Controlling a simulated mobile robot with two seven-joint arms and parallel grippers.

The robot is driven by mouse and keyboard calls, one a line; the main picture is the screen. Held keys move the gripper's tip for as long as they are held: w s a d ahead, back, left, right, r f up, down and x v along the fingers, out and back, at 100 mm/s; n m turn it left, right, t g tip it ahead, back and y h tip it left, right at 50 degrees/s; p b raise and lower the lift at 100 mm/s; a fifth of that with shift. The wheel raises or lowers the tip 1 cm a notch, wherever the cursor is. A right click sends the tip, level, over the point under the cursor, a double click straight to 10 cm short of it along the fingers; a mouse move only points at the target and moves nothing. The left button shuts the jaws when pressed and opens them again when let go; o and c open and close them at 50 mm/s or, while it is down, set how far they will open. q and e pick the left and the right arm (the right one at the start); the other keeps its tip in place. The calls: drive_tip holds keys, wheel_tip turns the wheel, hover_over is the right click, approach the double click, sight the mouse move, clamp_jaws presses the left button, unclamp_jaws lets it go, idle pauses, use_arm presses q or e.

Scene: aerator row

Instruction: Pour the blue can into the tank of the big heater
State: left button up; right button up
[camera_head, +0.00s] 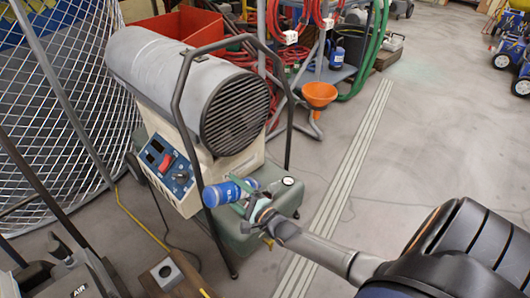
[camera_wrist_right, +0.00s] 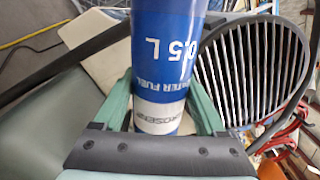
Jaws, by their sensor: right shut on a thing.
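The blue can (camera_head: 222,194) is held on its side, nearly level in the picture, in front of the big heater's lower body. My right gripper (camera_head: 252,200) is shut on it. In the right wrist view the can (camera_wrist_right: 168,45) stands between the green fingers (camera_wrist_right: 163,112), its "0.5 L" print upside down. Its opening cannot be made out. The big heater (camera_head: 165,75) is a grey barrel with a round grille on a cream body. The can and gripper hide part of the tank. My left gripper is out of view.
The heater's dark tube frame (camera_head: 178,110) rises close to the can's left end. An orange funnel (camera_head: 319,94) stands behind the heater, by a rack with hoses. A wire mesh guard (camera_head: 60,110) is at left. The floor right of the heater is clear.

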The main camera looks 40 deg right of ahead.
drive_tip(key=shift+d, duration=0.15)
drive_tip(key=shift+w+d+m+b, duration=0.1)
drive_tip(key=shift+d+m+b, duration=0.3)
drive_tip(key=shift+m, duration=0.3)
drive_tip(key=shift+d, duration=0.15)
drive_tip(key=shift+d+m, duration=0.1)
drive_tip(key=shift+m, duration=0.2)
